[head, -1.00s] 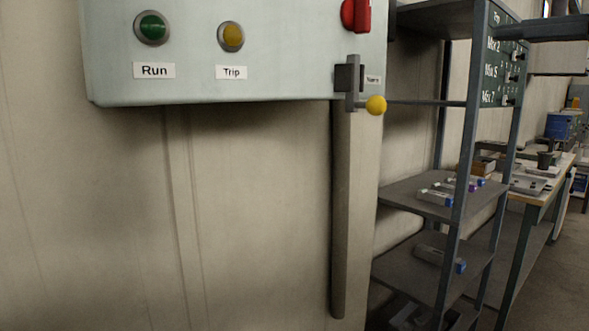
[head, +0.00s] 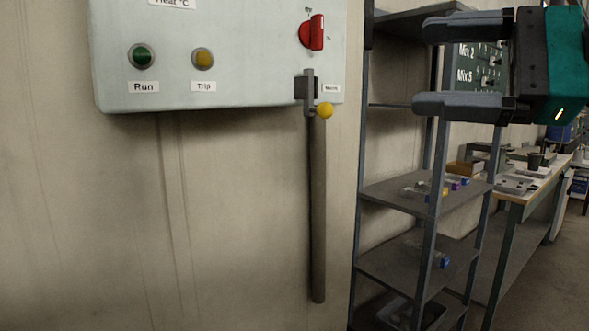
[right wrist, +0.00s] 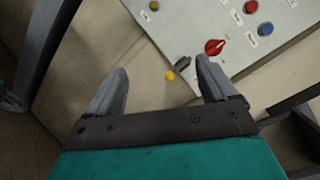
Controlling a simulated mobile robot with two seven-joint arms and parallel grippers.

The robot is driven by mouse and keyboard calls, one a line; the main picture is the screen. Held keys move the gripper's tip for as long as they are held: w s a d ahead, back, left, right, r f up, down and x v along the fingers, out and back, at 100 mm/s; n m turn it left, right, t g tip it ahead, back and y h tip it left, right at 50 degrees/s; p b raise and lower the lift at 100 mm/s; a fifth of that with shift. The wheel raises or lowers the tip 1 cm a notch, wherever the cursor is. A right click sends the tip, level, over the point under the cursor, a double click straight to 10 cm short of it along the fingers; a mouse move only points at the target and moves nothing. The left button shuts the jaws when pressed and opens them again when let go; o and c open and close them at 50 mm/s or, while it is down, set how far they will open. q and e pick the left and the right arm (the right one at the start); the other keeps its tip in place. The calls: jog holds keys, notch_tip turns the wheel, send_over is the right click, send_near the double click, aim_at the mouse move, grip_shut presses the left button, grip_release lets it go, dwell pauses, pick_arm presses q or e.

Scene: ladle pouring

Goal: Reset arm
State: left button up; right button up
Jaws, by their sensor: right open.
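My right gripper (head: 420,62) is at the upper right of the head view, open and empty, its two grey fingers pointing left. It is in front of the shelf rack and to the right of the control panel, apart from it. In the right wrist view the fingers (right wrist: 160,84) are spread, with the panel beyond their tips. The panel (head: 250,85) carries a red rotary knob (head: 312,33) and, below it, a small lever with a yellow ball end (head: 325,110). The lever and yellow ball also show between the fingers in the right wrist view (right wrist: 170,76). My left gripper is out of view.
The panel has a green button (head: 142,56) labelled Run and a yellow one (head: 203,58) labelled Trip. A grey conduit (head: 318,215) runs down below it. A metal shelf rack (head: 410,197) with small items stands right, before a workbench (head: 515,195).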

jog(key=w+d+f+n+t+h+p, duration=0.15)
jog(key=w+f+n+t, duration=0.3)
jog(key=f+n, duration=1.1)
jog(key=w+f+n+t+h+p, duration=0.1)
jog(key=w+f+n+t+h, duration=0.4)
jog(key=f+n, duration=1.05)
jog(key=s+d+f+m+g+h+p, duration=0.1)
jog(key=s+f+m+h, duration=0.25)
jog(key=f, duration=0.35)
jog(key=s+d+f+m+h, duration=0.1)
jog(key=s+f+m+h, duration=0.1)
jog(key=f+m, duration=0.4)
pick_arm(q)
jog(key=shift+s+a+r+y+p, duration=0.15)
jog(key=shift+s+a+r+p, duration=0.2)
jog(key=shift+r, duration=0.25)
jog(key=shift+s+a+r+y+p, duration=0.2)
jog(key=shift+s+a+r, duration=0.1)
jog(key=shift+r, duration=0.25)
pick_arm(e)
jog(key=s+f+m+g+h, duration=0.1)
jog(key=s+f+m+g, duration=0.5)
jog(key=s+f, duration=0.8)
notch_tip(320, 180, down, 2)
jog(key=shift+a+f+h, duration=0.15)
jog(key=shift+a+h, duration=0.1)
jog(key=shift+h, duration=0.15)
jog(key=shift+m+g, duration=0.25)
